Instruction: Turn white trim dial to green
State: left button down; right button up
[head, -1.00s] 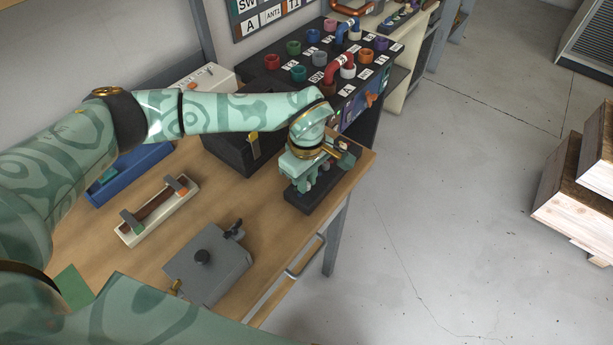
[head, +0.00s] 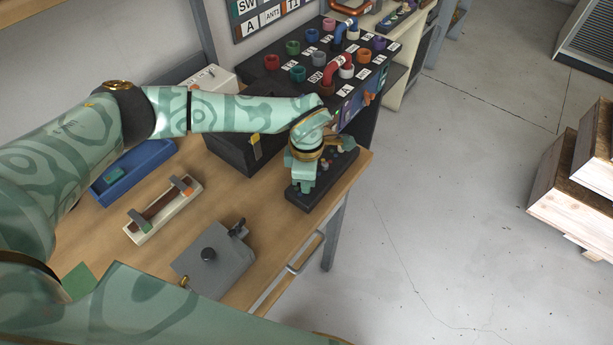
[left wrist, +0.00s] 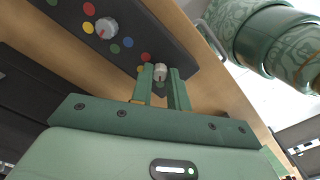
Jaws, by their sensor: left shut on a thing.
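A dark dial panel (head: 320,197) lies at the right front end of the wooden bench; it also crosses the top of the left wrist view (left wrist: 150,28). My left gripper (head: 303,186) is over its near end and hides much of it. In the left wrist view, my left gripper (left wrist: 161,78) is shut on a pale grey-white dial (left wrist: 160,72), with a finger on each side. Red and orange dots show beside this dial; its pointer cannot be made out. A second whitish dial (left wrist: 107,28) with a red mark stands apart, ringed by coloured dots. My right gripper is not in view.
A grey box with a black knob (head: 208,254) and a white-framed slider unit (head: 160,222) stand on the bench. A blue tray (head: 115,187) lies behind. A black rack with coloured sockets (head: 300,50) is beyond the panel. Open floor lies right.

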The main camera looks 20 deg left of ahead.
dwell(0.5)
pick_arm(q)
jog(key=c, duration=1.3)
grip_release()
jog(key=shift+c, duration=0.2)
notch_tip(320, 180, up, 16)
jog(key=shift+r+p, duration=0.15)
jog(key=shift+p, duration=0.3)
